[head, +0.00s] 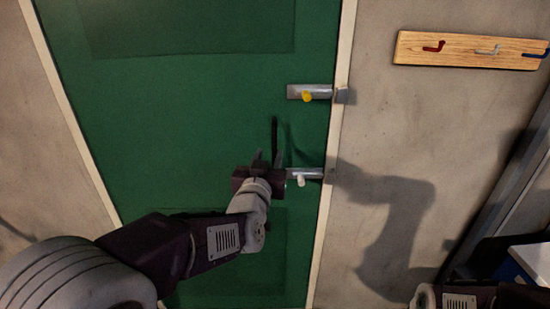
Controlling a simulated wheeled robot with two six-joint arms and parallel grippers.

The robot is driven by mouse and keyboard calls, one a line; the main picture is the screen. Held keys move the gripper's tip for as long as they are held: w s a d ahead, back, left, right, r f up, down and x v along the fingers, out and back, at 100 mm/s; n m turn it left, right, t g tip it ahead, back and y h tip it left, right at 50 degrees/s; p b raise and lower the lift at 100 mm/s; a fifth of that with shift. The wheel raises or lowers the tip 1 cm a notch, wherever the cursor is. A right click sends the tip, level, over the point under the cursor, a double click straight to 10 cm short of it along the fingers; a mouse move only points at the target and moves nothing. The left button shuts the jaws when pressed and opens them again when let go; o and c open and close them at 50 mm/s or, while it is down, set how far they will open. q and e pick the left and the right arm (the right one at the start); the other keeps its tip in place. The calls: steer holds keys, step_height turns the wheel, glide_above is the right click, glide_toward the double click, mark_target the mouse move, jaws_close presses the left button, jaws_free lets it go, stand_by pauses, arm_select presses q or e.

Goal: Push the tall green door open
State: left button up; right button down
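The tall green door (190,115) fills the middle of the head view and looks shut in its pale frame (340,50). Near its right edge are two metal slide bolts: an upper bolt (321,91) with a yellow knob (307,97), and a lower bolt (311,173) with a white knob (300,181). My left gripper (267,142) is in front of the door, just left of the lower bolt. One long dark finger points up; its spread is unclear, and I cannot tell whether it touches the door. My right gripper is out of view.
A wooden rack (470,49) with red, white and blue hooks is on the grey wall right of the door. A grey metal upright (505,190) and a white-topped blue object (525,264) stand at far right. My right arm shows at the bottom right.

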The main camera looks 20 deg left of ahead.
mark_target(274, 142)
arm_select(q)
steer(key=w, duration=0.2)
steer(key=w+p, duration=0.1)
steer(key=w, duration=0.5)
steer(key=shift+w+a+p, duration=0.1)
steer(key=shift+a+p, duration=0.25)
steer(key=shift+w+a, duration=0.1)
steer(key=shift+w, duration=0.3)
jaws_close()
stand_by(0.6)
